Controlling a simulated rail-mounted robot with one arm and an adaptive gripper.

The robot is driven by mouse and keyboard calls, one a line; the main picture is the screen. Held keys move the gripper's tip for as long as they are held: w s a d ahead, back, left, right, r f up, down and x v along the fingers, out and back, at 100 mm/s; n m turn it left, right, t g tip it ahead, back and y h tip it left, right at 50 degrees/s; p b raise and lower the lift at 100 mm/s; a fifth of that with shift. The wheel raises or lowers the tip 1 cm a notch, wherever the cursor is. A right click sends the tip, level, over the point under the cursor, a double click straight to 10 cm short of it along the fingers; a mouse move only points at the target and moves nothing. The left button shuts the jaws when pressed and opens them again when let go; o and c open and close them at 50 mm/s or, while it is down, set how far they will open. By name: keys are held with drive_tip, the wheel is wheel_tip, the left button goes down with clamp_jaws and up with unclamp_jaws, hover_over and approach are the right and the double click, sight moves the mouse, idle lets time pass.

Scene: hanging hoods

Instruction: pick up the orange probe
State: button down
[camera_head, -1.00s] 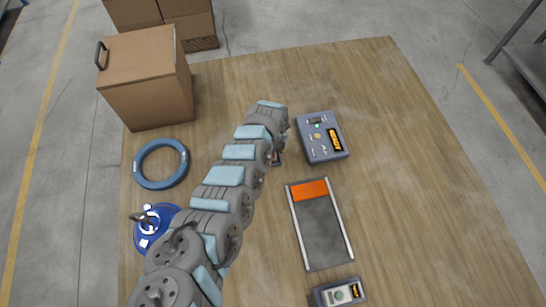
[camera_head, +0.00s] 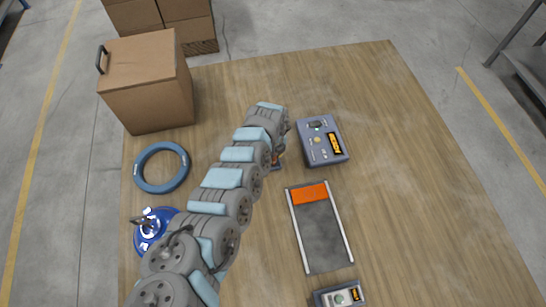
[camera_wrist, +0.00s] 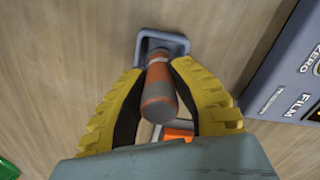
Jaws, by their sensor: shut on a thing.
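The orange probe (camera_wrist: 160,90), an orange and grey cylinder, is in the middle of the wrist view. My gripper (camera_wrist: 158,72), with yellow ribbed fingers and dark inner pads, is shut on it, one finger on each side. A grey square holder (camera_wrist: 148,48) with a raised rim shows just beyond the probe's far end. I cannot tell whether the probe still touches it. In the head view my arm hides the gripper and most of the probe. A small bit of orange and the holder's edge (camera_head: 277,166) show beside the arm's end.
A grey-blue meter box (camera_head: 322,146) stands close right of the gripper; its side also fills the right of the wrist view (camera_wrist: 290,75). A blue ring (camera_head: 140,168) and cardboard box (camera_head: 145,85) are left. The table's right side is clear.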

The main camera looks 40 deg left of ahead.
wheel_tip(320, 180, up, 2)
drive_tip(key=shift+s+r+p, duration=0.1)
drive_tip(key=shift+r+p, duration=0.15)
drive_tip(key=shift+p, duration=0.15)
drive_tip(key=s+d+r+p, duration=0.8)
drive_tip(key=s+r+p, duration=0.1)
drive_tip(key=p, duration=0.4)
drive_tip(key=shift+s+d+r+p, duration=0.15)
drive_tip(key=shift+s+d+p, duration=0.25)
drive_tip(key=shift+s, duration=0.4)
drive_tip(key=c, duration=1.5)
unclamp_jaws()
clamp_jaws()
